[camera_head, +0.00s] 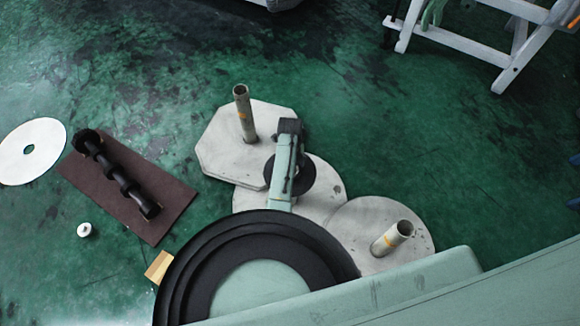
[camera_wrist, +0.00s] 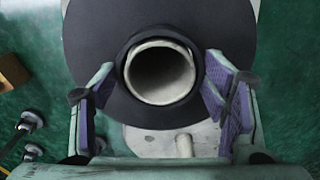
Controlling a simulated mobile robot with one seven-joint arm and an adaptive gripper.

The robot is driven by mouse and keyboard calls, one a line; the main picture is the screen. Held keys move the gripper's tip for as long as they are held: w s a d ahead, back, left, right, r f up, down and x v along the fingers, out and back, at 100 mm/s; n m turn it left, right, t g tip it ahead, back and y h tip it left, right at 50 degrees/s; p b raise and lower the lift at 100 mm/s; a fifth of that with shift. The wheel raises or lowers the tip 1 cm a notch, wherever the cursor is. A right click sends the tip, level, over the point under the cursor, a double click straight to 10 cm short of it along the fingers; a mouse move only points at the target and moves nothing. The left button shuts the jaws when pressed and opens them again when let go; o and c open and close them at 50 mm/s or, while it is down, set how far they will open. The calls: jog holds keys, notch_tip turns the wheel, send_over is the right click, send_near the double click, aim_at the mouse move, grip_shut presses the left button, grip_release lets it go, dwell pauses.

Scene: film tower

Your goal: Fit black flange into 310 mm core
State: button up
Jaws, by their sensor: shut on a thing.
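The black flange (camera_wrist: 225,30) is a wide dark disc with a raised round collar, and it fills the upper part of the wrist view. My gripper (camera_wrist: 160,78) has its two purple-padded fingers on opposite sides of the collar, shut on it. A pale round tube end shows inside the collar; I cannot tell how far the flange and this tube overlap. In the head view part of the flange (camera_head: 303,175) shows beside my mint-green arm, over the middle pale board (camera_head: 325,205). Any core under it is hidden there.
One upright tube (camera_head: 242,112) stands on the octagonal board (camera_head: 215,150), another tube (camera_head: 393,238) on the right round board (camera_head: 425,232). A brown board (camera_head: 175,205) carries a black stepped part (camera_head: 115,172). A white disc (camera_head: 50,140) and small white knob (camera_head: 84,230) lie left.

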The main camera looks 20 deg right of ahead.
jog(key=shift+f, duration=0.2)
jog(key=o, duration=1.4)
jog(key=shift+c, duration=0.2)
notch_tip(320, 180, up, 12)
